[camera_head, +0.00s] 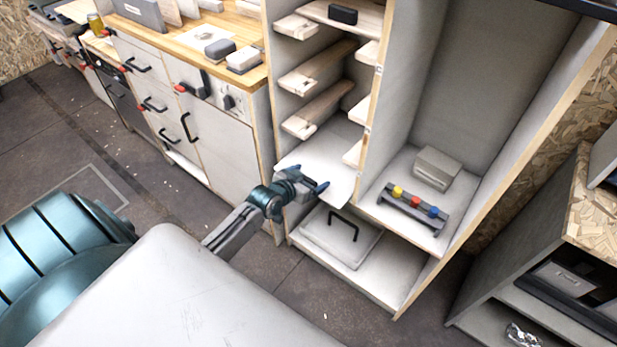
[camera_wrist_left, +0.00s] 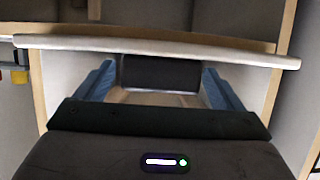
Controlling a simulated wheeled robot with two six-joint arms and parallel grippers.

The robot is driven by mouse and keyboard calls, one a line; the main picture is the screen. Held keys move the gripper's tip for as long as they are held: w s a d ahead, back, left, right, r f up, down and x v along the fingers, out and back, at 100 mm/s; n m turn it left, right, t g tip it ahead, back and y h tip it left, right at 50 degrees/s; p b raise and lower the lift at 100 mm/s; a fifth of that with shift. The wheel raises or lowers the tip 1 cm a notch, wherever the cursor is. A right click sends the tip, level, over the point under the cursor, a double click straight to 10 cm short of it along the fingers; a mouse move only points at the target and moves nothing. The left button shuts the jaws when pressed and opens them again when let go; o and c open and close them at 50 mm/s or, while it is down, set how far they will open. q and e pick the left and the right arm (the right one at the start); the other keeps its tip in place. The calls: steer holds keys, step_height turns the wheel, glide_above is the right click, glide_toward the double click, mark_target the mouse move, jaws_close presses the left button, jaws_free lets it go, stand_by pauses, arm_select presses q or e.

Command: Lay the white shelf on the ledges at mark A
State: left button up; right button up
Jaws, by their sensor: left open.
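The white shelf (camera_head: 335,172) is a flat board low in the narrow left bay of the cabinet, below the ledges. Its front part juts out past the cabinet front. My left gripper (camera_head: 308,178) is at its front edge, with open jaws and blue fingers. In the left wrist view the fingers (camera_wrist_left: 158,80) are spread, and the pale edge of the shelf (camera_wrist_left: 160,48) crosses just beyond their tips. I cannot tell whether they touch it. Pale wooden ledges (camera_head: 318,108) line the bay above. I cannot make out mark A. My right gripper is not in view.
Right of the bay, a compartment holds a rack with coloured knobs (camera_head: 414,203) and a grey box (camera_head: 437,168). A panel with a black handle (camera_head: 340,240) lies below the shelf. A small black box (camera_head: 343,14) sits higher up. A drawer counter (camera_head: 215,120) stands left.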

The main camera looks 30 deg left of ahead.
arm_select(q)
steer(key=shift+s, duration=0.1)
steer(key=p+v, duration=0.1)
steer(key=v, duration=0.9)
steer(key=shift+s+r+p, duration=0.15)
steer(key=shift+s+p, duration=0.1)
steer(key=shift+p, duration=0.15)
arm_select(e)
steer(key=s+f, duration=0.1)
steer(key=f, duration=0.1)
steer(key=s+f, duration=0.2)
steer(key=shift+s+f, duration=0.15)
